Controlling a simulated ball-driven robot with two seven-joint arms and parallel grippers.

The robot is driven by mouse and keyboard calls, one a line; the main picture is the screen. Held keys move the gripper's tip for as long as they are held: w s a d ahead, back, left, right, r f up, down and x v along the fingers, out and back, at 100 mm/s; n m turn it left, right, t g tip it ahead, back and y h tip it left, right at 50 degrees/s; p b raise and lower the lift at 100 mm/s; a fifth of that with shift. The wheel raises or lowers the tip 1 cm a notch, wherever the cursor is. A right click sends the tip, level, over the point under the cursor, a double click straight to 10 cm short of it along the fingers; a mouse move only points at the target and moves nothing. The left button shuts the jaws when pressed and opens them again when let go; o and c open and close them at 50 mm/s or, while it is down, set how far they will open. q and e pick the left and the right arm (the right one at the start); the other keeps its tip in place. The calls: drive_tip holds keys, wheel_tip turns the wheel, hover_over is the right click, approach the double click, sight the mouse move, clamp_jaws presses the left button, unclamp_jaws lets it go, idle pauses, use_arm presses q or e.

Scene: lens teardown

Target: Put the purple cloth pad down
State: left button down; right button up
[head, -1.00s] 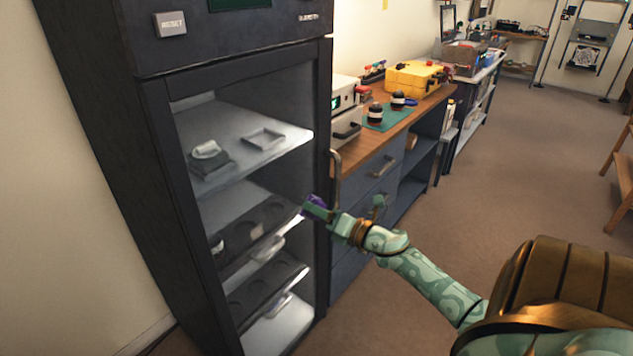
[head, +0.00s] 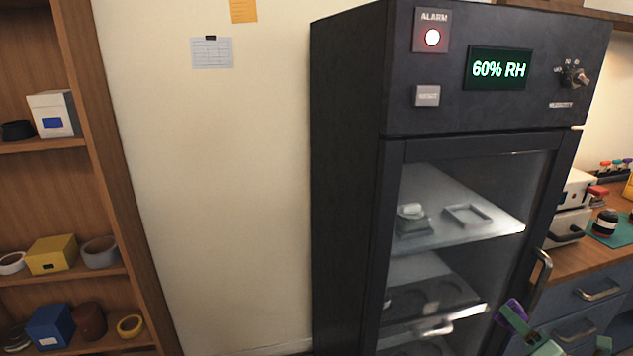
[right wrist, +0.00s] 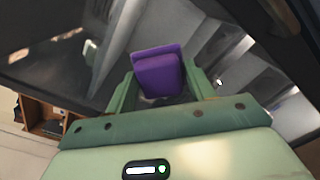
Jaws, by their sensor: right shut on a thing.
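The purple cloth pad (head: 511,312) is at the lower right of the head view, in front of the dark cabinet and just below its door handle (head: 541,268). My right gripper (head: 517,322) is shut on it. In the right wrist view the purple pad (right wrist: 158,72) sits between the two green fingers (right wrist: 162,88), raised clear of any surface. Most of my right arm is outside the head view. My left gripper is not in view.
The dark cabinet (head: 346,150) shows "60% RH" on its display (head: 498,69) and a lit alarm lamp (head: 432,38). Its upper shelf (head: 470,235) holds a small tray (head: 467,215). A wooden shelf unit (head: 118,165) stands left. A workbench (head: 580,262) is right.

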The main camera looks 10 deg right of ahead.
sight(502, 323)
drive_tip(key=shift+w+d+r+m+h, duration=0.1)
drive_tip(key=shift+d+r+m+h, duration=0.15)
drive_tip(key=shift+h, duration=0.25)
drive_tip(key=shift+m+h, duration=0.35)
drive_tip(key=shift+h, duration=0.15)
drive_tip(key=a+r, duration=0.1)
drive_tip(key=a, duration=0.1)
drive_tip(key=a+r, duration=0.1)
drive_tip(key=shift+w+a+r, duration=0.3)
drive_tip(key=shift+w+a, duration=0.05)
drive_tip(key=shift+a, duration=0.05)
drive_tip(key=s+a+r, duration=0.2)
drive_tip(key=s+a, duration=0.2)
drive_tip(key=a, duration=0.4)
drive_tip(key=s+a+r+p, duration=0.1)
drive_tip(key=s+a+r, duration=0.1)
drive_tip(key=s+a, duration=0.3)
drive_tip(key=s+a+r+y+p, duration=0.1)
drive_tip(key=s+a, duration=0.4)
drive_tip(key=a, duration=0.6)
drive_tip(key=shift+a+r, duration=0.25)
drive_tip(key=shift+r, duration=0.25)
drive_tip(key=shift+w, duration=0.1)
